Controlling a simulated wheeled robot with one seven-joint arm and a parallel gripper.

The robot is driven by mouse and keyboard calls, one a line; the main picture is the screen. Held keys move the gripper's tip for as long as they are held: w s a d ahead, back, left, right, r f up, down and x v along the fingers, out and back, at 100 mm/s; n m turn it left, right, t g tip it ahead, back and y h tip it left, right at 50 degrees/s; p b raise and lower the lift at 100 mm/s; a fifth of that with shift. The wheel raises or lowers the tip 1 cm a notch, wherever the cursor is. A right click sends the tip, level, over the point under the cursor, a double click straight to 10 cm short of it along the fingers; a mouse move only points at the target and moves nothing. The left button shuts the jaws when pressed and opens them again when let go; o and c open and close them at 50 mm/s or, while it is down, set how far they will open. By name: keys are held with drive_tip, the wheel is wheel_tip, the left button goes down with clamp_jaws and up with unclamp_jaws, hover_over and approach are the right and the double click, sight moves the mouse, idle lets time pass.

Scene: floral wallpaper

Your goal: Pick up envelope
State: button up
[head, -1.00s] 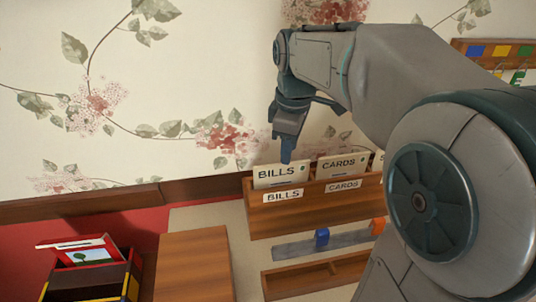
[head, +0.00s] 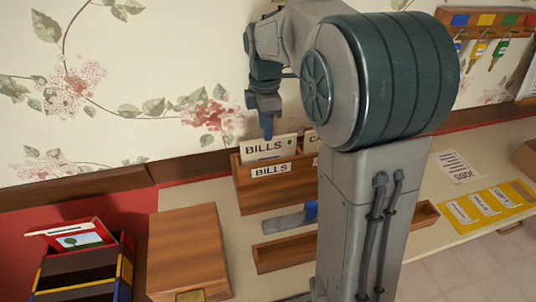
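A wooden sorter (head: 248,194) stands against the wall with a "BILLS" label on its front. A cream card marked "BILLS" (head: 284,148) sticks up out of it; I cannot tell whether this is an envelope or a divider. No other clear envelope shows. My gripper (head: 267,134) points down at the top edge of this card, overlapping it in the picture. Its fingers are seen edge-on, so I cannot tell whether they are open or touching the card. A second card, partly lettered "CA" (head: 312,140), is mostly hidden behind my arm.
A wooden box (head: 186,250) and a dark coloured-edge box with a picture (head: 75,240) stand to the left. A low wooden tray (head: 275,254) lies in front of the sorter. A yellow folder (head: 488,208), a paper (head: 455,167) and a key rack (head: 490,18) are right.

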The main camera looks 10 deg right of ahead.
sight(269, 154)
drive_tip(key=shift+d+f, duration=0.25)
drive_tip(key=shift+f, duration=1.15)
drive_tip(key=shift+d+f, duration=0.2)
drive_tip(key=shift+f, duration=1.15)
clamp_jaws()
